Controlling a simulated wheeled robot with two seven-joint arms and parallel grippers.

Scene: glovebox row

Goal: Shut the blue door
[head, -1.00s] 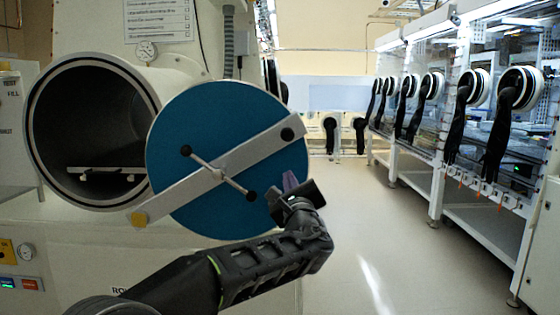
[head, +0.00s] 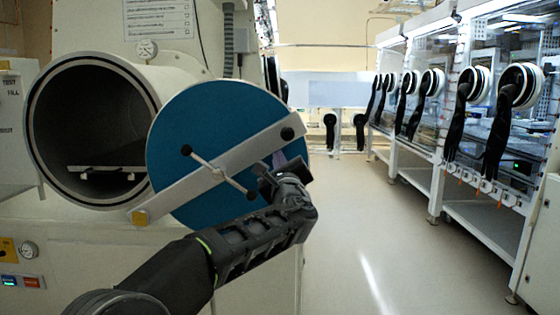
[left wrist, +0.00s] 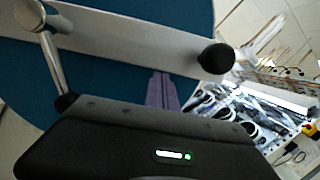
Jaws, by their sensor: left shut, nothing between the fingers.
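The round blue door (head: 190,130) stands open in the head view, to the right of the round chamber opening (head: 90,120). A grey diagonal bar (head: 240,148) crosses its face, with a spoked handle (head: 218,174) at the middle and a black knob (head: 287,133) at its upper right end. My left gripper (head: 278,162) is shut and empty in front of the door's right part, below the knob. In the left wrist view, its purple fingers (left wrist: 161,90) lie over the blue face (left wrist: 110,70) just below the bar; contact cannot be told. My right gripper is not in view.
A tray (head: 105,170) sits inside the chamber. White glovebox benches (head: 470,130) with black gloves line the right side. The floor (head: 350,215) between is clear. A gauge (head: 147,49) sits above the chamber.

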